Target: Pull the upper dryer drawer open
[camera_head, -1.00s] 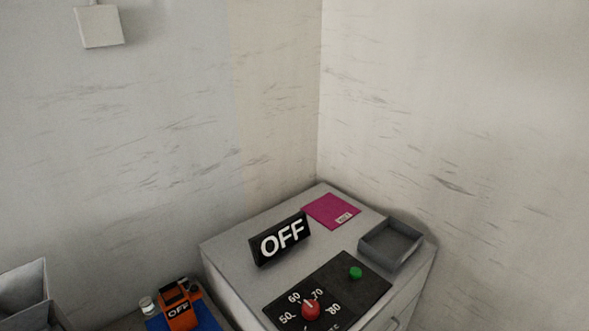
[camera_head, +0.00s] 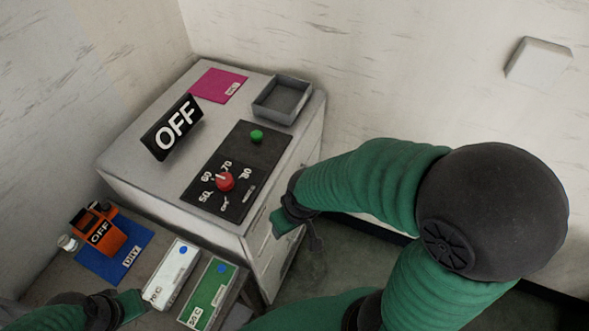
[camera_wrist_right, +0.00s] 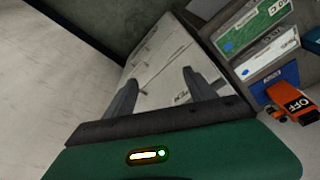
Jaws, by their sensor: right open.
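The dryer is a pale grey cabinet (camera_head: 130,165) with its drawer fronts (camera_head: 284,225) on the right side in the head view. The drawers look shut. My right gripper (camera_head: 314,243) is beside these fronts, partly hidden by its own wrist. In the right wrist view its two fingers (camera_wrist_right: 160,92) are spread and empty, with the drawer fronts (camera_wrist_right: 160,60) beyond them. A small handle (camera_wrist_right: 181,97) shows near the right finger. I cannot tell whether any finger touches it. My left gripper (camera_head: 130,306) is at the lower left edge, its fingers not clear.
On the dryer top are an OFF sign (camera_head: 173,127), a control panel (camera_head: 212,192) with red knob and green button, a grey tray (camera_head: 283,117) and a magenta sheet (camera_head: 213,86). An orange device (camera_head: 98,232) and white and green boxes (camera_head: 208,294) stand at lower left.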

